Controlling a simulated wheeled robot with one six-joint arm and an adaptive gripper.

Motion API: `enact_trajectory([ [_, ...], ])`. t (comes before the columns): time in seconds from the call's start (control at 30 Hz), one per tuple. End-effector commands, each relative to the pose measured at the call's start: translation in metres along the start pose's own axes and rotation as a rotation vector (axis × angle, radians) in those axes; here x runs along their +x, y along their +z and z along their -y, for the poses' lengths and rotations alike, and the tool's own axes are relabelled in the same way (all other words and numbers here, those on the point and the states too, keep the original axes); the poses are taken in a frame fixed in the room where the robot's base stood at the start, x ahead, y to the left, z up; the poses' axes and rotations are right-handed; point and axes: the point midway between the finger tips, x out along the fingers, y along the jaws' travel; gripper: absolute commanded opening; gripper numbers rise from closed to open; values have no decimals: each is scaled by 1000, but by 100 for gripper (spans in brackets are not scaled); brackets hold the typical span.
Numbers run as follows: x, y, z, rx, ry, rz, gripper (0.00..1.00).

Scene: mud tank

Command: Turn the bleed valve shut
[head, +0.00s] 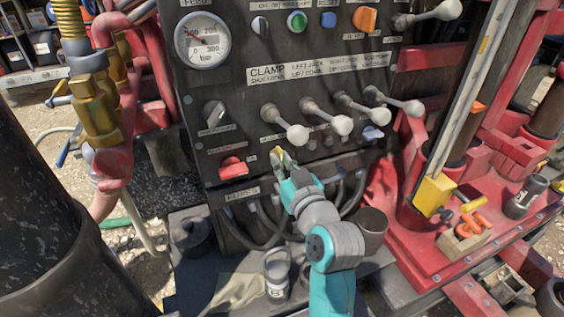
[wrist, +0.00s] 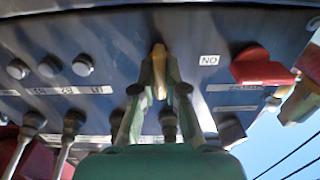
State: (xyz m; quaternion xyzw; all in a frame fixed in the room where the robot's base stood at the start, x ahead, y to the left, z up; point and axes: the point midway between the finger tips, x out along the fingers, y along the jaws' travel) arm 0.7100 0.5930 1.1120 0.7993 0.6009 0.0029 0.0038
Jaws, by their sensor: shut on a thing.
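A small brass-coloured handle (wrist: 158,66) stands out from the dark control panel (head: 235,95). I take it for the bleed valve, but no label naming it is readable. My gripper (wrist: 160,80) is shut on this handle, one finger on each side. In the head view my gripper (head: 282,158) reaches up to the lower middle of the panel, just right of a red knob (head: 232,167). The fingers hide most of the handle there. The red knob also shows in the wrist view (wrist: 262,68), with a small white label (wrist: 209,60) between it and my gripper.
A row of white-knobbed levers (head: 340,125) sticks out just above my gripper. Cables (head: 340,195) hang below. A small can (head: 277,272) stands on the ledge. Brass fittings (head: 98,105) are at the left.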

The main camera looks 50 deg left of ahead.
Motion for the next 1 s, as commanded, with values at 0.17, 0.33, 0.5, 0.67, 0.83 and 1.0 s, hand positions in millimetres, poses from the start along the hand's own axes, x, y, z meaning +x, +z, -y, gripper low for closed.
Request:
enact_trajectory([
  [0.17, 0, 1, 0, -7, 1, 2, 0],
  [0.33, 0, 1, 0, -7, 1, 2, 0],
  [0.5, 0, 1, 0, -6, 1, 2, 36],
  [0.67, 0, 1, 0, -6, 0, 1, 36],
  [0.83, -2, 0, 0, -6, 0, 1, 36],
  [1.0, -19, 1, -1, -6, 3, 0, 36],
])
